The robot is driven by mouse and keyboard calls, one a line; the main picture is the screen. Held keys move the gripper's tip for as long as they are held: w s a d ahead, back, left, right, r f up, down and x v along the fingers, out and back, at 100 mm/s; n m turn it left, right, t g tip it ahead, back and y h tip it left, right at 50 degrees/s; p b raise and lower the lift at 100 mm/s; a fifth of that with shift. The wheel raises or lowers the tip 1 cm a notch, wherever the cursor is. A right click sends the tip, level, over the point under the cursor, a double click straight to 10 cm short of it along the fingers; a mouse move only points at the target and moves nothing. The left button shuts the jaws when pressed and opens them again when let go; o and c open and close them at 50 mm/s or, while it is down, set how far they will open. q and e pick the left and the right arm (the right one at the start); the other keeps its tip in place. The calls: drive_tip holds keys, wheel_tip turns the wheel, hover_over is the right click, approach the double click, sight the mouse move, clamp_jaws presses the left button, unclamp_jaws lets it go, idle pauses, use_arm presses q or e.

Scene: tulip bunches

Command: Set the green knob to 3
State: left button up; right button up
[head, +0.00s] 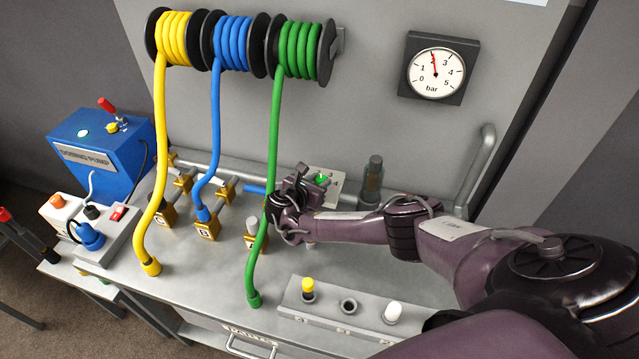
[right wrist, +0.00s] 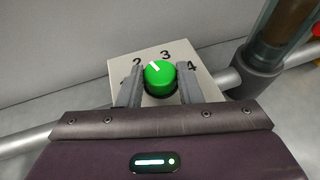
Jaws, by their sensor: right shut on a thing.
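The green knob (head: 321,178) sits on a pale numbered plate (head: 327,202) at the back of the bench. In the right wrist view the knob (right wrist: 160,75) is round, with a white mark near its top, tilted left. The mark points between the 2 and the 3 on the plate (right wrist: 203,87). The 4 is to the right; the 1 is mostly hidden. My right gripper (right wrist: 160,86) is shut on the knob, one finger on each side. In the head view the right gripper (head: 309,180) partly hides the plate. My left gripper is not in view.
A green hose (head: 272,140) hangs close left of my right gripper. A glass cylinder (head: 373,180) stands just right of the plate. A pressure gauge (head: 436,73) reads about 2 bar. A switch strip (head: 330,304) lies at the bench front.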

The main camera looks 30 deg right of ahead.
drive_tip(key=shift+w+a+f+m+g+b, duration=0.1)
drive_tip(key=shift+w+f+m+g+b, duration=0.1)
drive_tip(key=shift+m+g+b, duration=0.25)
drive_tip(key=m+g+b, duration=0.2)
drive_tip(key=b, duration=0.2)
drive_tip(key=m+g+b, duration=0.2)
drive_tip(key=g+b, duration=0.1)
drive_tip(key=b, duration=0.1)
drive_tip(key=w+m+g+b, duration=0.1)
drive_tip(key=m+g+b, duration=0.2)
drive_tip(key=b, duration=0.2)
drive_tip(key=shift+f+h, duration=0.1)
drive_tip(key=shift+h, duration=0.3)
drive_tip(key=shift+r+m+g+b, duration=0.2)
drive_tip(key=shift+m+g+b, duration=0.2)
drive_tip(key=shift+b, duration=0.2)
drive_tip(key=o, duration=1)
drive_tip(key=b+v, duration=0.6)
drive_tip(key=v, duration=0.1)
drive_tip(key=shift+w+a+r, duration=0.1)
drive_tip(key=shift+a+r, duration=0.15)
